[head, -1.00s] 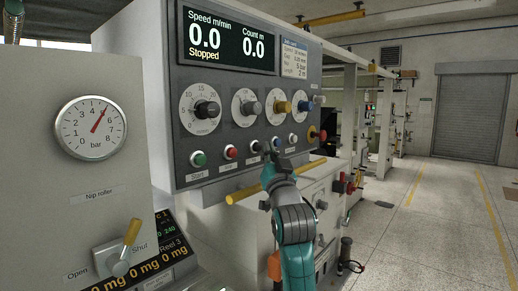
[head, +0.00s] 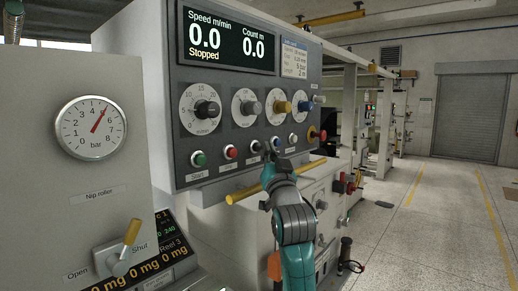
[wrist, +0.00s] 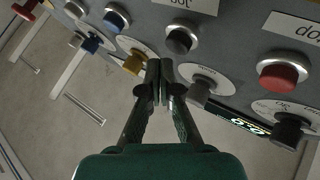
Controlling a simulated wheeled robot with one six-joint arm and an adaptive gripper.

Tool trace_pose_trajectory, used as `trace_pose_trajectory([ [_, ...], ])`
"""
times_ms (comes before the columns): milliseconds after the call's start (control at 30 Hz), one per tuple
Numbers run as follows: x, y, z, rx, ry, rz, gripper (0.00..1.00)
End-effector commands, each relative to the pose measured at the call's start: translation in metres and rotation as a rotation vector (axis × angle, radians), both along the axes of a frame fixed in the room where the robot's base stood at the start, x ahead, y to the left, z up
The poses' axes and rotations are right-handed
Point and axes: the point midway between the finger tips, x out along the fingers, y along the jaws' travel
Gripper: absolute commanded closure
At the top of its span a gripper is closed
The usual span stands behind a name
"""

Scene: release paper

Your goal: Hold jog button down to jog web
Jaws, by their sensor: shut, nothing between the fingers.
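The jog button (head: 256,146) is a black push button in the lower row of the grey control panel, right of the red stop button (head: 231,152). In the wrist view the jog button (wrist: 181,38) has a bright metal ring and an upside-down "Jog" label. My gripper (head: 268,152) is shut and empty, its tip beside the jog button at the right. In the wrist view its closed fingertips (wrist: 160,68) appear just below and left of the button. Contact is not visible. The display (head: 228,40) reads 0.0 speed, 0.0 count and "Stopped".
The green start button (head: 198,158) is farther left. A blue button (wrist: 115,17) lies on the jog button's other side. Several dials sit above the row, including a yellow knob (wrist: 132,62) and a grey knob (wrist: 197,90). A yellow bar (head: 248,192) runs below the panel.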

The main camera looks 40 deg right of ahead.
Motion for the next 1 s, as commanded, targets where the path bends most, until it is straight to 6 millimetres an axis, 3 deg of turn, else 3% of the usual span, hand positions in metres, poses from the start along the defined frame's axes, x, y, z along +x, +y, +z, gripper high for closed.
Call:
trace_pose_trajectory([
  [1000, 0.0096, 0.0008, 0.0003, 0.000, 0.000, 0.000, 1.00],
])
